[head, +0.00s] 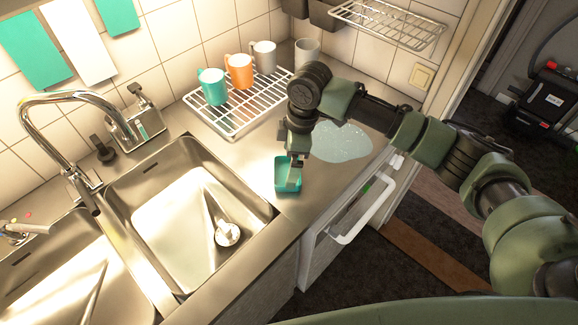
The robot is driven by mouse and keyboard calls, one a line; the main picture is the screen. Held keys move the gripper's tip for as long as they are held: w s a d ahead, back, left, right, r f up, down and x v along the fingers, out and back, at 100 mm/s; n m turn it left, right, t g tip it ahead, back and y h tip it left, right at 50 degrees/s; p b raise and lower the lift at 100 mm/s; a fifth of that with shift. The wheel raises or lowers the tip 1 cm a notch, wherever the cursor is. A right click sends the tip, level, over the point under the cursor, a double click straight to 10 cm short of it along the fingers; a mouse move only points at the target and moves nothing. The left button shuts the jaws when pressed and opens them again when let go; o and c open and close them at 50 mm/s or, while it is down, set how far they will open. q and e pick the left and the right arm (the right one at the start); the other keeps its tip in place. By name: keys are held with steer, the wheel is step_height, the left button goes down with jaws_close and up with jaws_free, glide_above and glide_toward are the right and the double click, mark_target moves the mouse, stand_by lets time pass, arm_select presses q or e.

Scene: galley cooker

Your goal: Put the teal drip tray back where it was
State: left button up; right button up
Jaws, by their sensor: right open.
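The teal drip tray (281,184) lies on the steel counter, between the sink and the counter's right end. My right gripper (294,176) points down over the tray, with its fingers at or just inside the tray's right part. The jaws are open, and the fingers hide part of the tray. I cannot tell whether they touch it. A white wire rack (235,124) stands farther back on the counter, holding a teal mug (213,88), an orange mug (239,71) and a grey mug (264,55). My left gripper is out of view.
A pale puddle (343,143) lies on the counter right of the tray. The sink (180,225) with its tap (70,97) is at left. A white rail (365,212) sticks out at the counter's front.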

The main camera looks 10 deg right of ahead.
step_height(320, 180, up, 9)
steer(key=d+b, duration=0.1)
steer(key=shift+s+d, duration=0.15)
steer(key=shift+d, duration=0.1)
stand_by(0.4)
